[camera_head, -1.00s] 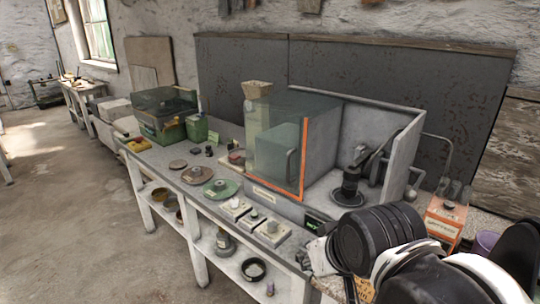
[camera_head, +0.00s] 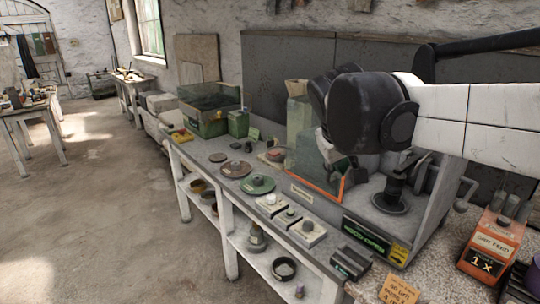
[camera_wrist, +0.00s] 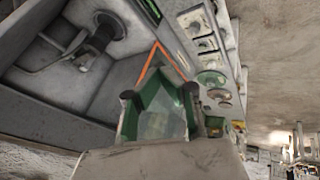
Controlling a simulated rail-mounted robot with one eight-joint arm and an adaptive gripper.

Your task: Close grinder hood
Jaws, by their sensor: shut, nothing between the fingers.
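The grinder hood (camera_head: 301,122) is a clear green box with an orange edge (camera_head: 322,190). In the head view it stands at the left of the grinder housing, and the black grinder spindle (camera_head: 391,197) stands uncovered to its right. My arm crosses in front of the hood's right part and hides it. In the wrist view the orange edge (camera_wrist: 146,66) and the spindle (camera_wrist: 103,38) show again. My gripper (camera_wrist: 161,98) is shut and empty, over the green hood.
Grinding discs (camera_head: 257,184) and small switch boxes (camera_head: 308,232) lie on the bench left of the grinder. A green bin (camera_head: 238,124) stands farther back. An orange control box (camera_head: 490,240) stands at the right. The floor (camera_head: 110,220) left of the bench is clear.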

